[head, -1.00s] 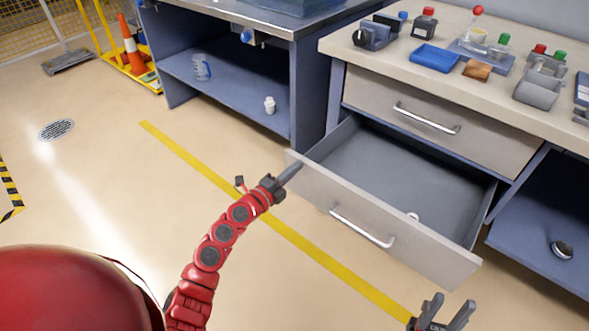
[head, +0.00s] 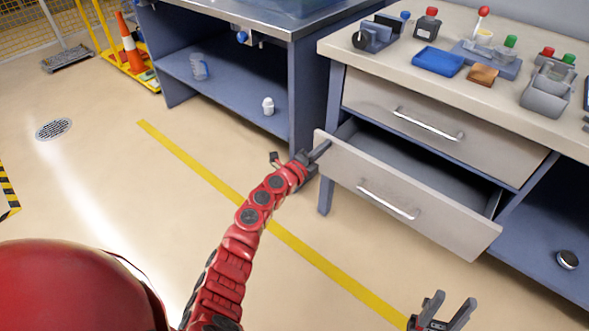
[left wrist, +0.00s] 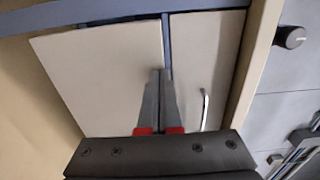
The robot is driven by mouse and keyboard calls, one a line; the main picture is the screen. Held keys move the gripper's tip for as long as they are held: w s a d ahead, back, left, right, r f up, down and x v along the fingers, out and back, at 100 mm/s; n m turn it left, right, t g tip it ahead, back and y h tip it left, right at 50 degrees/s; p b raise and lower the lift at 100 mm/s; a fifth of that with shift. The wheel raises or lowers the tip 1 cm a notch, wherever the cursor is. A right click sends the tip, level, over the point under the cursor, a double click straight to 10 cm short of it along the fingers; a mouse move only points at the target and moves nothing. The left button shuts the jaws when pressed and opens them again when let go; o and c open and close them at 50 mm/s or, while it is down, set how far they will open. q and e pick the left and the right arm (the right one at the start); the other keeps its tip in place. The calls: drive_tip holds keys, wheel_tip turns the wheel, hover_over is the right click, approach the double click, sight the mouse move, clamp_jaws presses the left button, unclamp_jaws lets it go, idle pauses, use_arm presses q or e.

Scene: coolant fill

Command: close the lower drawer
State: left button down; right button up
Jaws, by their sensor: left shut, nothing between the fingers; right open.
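The lower drawer (head: 410,194) is partly open in the head view, its light front standing out from the cabinet and a strip of grey interior showing. Its bar handle (head: 387,203) is on the front. My left gripper (head: 322,150) is shut and empty, its fingertips at the left end of the drawer front. In the left wrist view the shut fingers (left wrist: 160,85) point at a pale panel (left wrist: 105,75), apparently the drawer front; contact is hard to judge. My right gripper (head: 446,308) is open and empty at the bottom, in front of and below the drawer.
The upper drawer (head: 440,128) is shut. The worktop above holds a blue tray (head: 438,61), bottles and holders. The floor before the drawer is clear, with a yellow line (head: 200,177).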

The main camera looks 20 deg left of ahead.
use_arm(q)
drive_tip(key=b+x, duration=1)
drive_tip(key=x, duration=0.5)
drive_tip(key=shift+w+r, duration=0.15)
drive_tip(key=shift+r, duration=0.2)
